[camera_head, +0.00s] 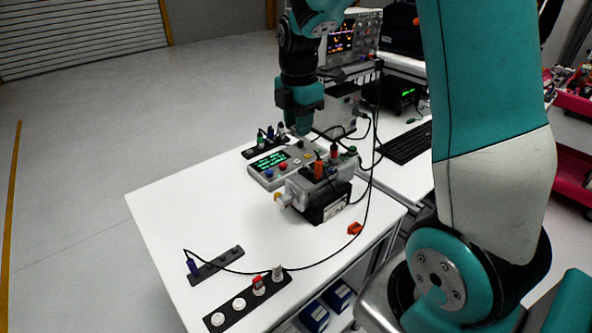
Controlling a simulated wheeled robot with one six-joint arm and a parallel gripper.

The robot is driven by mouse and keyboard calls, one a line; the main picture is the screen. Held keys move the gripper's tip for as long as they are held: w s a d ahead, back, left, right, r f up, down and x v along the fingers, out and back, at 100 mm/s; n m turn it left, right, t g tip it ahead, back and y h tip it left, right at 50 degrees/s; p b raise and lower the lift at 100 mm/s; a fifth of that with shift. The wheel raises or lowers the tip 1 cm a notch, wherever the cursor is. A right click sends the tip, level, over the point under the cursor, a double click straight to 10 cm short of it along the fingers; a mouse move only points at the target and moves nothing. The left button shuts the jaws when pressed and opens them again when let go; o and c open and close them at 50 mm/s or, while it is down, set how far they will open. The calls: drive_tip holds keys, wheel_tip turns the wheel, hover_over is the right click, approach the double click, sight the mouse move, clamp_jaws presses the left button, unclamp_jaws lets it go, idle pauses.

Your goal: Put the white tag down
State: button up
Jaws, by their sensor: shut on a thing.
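My gripper (302,127) points down over the far part of the white table, above the grey control box (283,165) with the green display. Its jaws are shut on the white tag. The tag is very small here and mostly hidden by the fingers, so its outline and tilt cannot be told. The gripper is apart from the grey motor unit (320,190), which sits nearer, with an orange piece on top and a pale shaft end at its left.
A black strip (226,313) with white discs, a red piece (258,284) and a pale piece (277,272) lies at the table's near edge. Another dark strip (218,265) holds a blue plug (192,267). A black cable crosses the table. The table's left middle is clear.

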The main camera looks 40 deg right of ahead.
sight(298, 183)
wheel_tip(298, 183, down, 14)
drive_tip(key=shift+p, duration=0.95)
drive_tip(key=shift+f, duration=0.2)
drive_tip(key=o, duration=0.9)
drive_tip(key=shift+r, duration=0.1)
drive_tip(key=shift+r, duration=0.1)
